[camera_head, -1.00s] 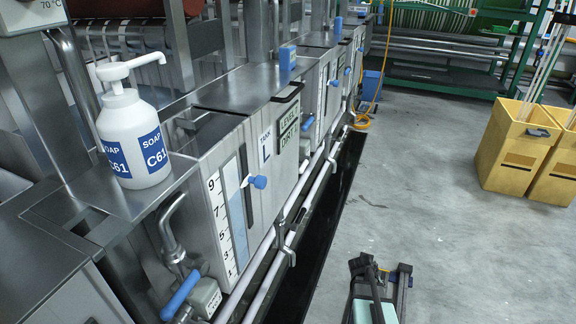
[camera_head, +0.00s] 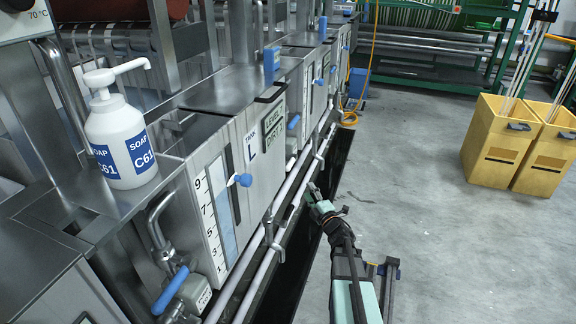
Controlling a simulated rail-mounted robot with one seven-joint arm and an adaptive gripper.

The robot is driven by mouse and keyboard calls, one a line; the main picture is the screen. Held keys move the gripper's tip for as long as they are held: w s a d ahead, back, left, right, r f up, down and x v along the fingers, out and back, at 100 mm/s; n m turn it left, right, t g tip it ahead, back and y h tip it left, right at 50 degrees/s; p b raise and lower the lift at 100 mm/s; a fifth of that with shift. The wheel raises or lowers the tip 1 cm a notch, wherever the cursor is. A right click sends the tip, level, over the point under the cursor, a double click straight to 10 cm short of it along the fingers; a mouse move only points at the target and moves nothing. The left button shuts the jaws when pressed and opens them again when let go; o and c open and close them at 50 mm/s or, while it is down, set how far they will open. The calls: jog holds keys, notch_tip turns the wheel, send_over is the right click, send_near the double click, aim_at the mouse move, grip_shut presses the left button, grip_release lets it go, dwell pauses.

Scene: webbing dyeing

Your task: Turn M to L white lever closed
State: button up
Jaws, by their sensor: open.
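The tank marked TANK L (camera_head: 276,134) stands at the left middle, with a level scale and a blue knob (camera_head: 243,180) on its front. A small white piece (camera_head: 291,163) shows at the pipes by its far edge; it may be the white lever, but it is too small to tell its position. A blue handle (camera_head: 293,122) sits above it at the joint with the farther tank. My gripper (camera_head: 312,189) is open, low beside the white pipes, a little right of and below the white piece. It looks empty and apart from the lever. Its fingertips are small and dark.
White pipes (camera_head: 262,262) run along the tank fronts above a dark floor trench (camera_head: 300,262). A blue-handled valve (camera_head: 170,292) is at near left. A soap bottle (camera_head: 122,142) stands on the ledge. Yellow bins (camera_head: 500,150) stand at right; the floor between is clear.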

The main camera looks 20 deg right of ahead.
aim_at(291, 164)
jog(key=w, duration=0.5)
jog(key=w+r, duration=0.1)
jog(key=w, duration=0.5)
jog(key=w+r+b, duration=0.1)
jog(key=w, duration=0.5)
jog(key=shift+w+a+r, duration=0.1)
jog(key=shift+a+r, duration=0.05)
jog(key=shift+r, duration=0.05)
grip_shut()
